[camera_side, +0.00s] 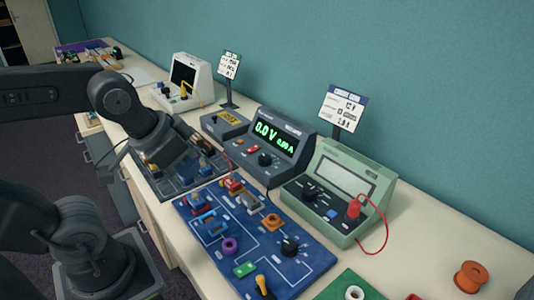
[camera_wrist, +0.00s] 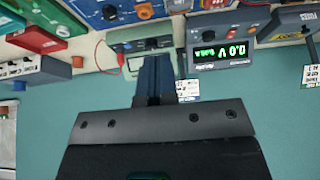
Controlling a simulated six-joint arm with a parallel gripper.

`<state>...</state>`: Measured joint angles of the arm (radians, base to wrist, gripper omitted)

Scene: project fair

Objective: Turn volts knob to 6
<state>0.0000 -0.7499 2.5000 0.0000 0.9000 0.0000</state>
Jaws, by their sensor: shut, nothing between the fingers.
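The power supply (camera_side: 280,140) is a dark grey box with a green display reading 0.0 V and 0.00 A. Its black knob (camera_side: 265,159) sits low on the sloped front, beside small red buttons; I cannot read its label. In the wrist view the supply (camera_wrist: 250,27) appears upside down, with 0.0 V on its display. My gripper (camera_wrist: 156,62) is shut and empty. In the side view my gripper (camera_side: 186,160) hangs left of the supply, above a dark board, apart from the knob.
A green meter (camera_side: 335,190) with a red plug and lead stands right of the supply. A blue circuit board (camera_side: 220,257) lies in front. A small grey box (camera_side: 225,125) and a sign (camera_side: 229,66) stand behind left. An orange spool (camera_side: 470,277) lies at right.

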